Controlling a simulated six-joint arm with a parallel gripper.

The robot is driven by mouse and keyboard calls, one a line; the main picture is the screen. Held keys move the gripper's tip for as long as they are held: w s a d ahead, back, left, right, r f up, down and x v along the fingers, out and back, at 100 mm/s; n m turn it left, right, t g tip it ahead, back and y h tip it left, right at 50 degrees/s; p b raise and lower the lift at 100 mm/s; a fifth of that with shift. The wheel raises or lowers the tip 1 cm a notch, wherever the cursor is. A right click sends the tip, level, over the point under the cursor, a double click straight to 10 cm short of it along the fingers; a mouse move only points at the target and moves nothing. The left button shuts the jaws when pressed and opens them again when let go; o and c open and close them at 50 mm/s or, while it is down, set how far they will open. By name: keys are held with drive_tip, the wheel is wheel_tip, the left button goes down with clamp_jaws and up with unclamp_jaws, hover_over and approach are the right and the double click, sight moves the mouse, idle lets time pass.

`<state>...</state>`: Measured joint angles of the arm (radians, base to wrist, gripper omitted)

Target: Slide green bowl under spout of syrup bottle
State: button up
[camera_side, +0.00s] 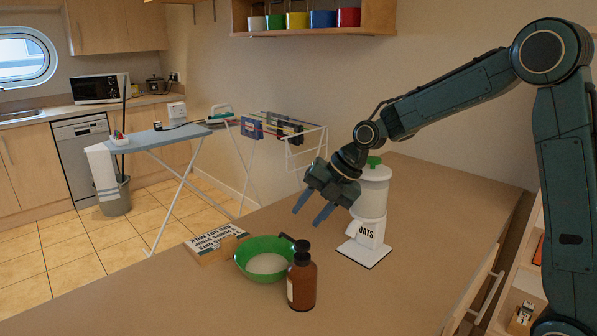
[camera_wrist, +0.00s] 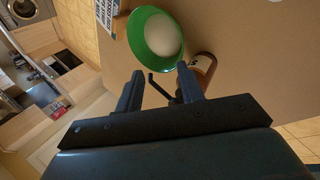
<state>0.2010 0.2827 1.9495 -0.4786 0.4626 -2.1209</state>
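The green bowl (camera_side: 266,257) stands on the brown counter with pale contents inside. It also shows at the top of the wrist view (camera_wrist: 138,46). The brown syrup bottle (camera_side: 302,283) with a black pump top stands just in front and right of the bowl. In the side view its spout reaches over the bowl's rim. In the wrist view the bottle (camera_wrist: 205,65) is partly hidden behind a finger. My gripper (camera_side: 311,213) is open and empty, above the counter and to the right of and behind the bowl. Its fingertips (camera_wrist: 161,72) point toward the bowl and bottle.
A white oats dispenser (camera_side: 371,200) with a green knob stands on a base behind my gripper. A sign block (camera_side: 214,243) lies left of the bowl, close to it. The front counter (camera_side: 180,305) is clear. A drying rack and ironing board stand beyond.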

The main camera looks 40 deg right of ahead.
drive_tip(key=shift+f, duration=0.1)
drive_tip(key=f, duration=0.4)
drive_tip(key=w+a+f, duration=0.1)
drive_tip(key=f, duration=0.3)
drive_tip(key=w+f, duration=0.1)
drive_tip(key=f, duration=0.3)
drive_tip(key=shift+w+a+f, duration=0.1)
drive_tip(key=shift+a, duration=0.25)
drive_tip(key=shift+x, duration=1.2)
clamp_jaws()
unclamp_jaws()
drive_tip(key=shift+d+r, duration=0.1)
drive_tip(key=shift+r, duration=0.1)
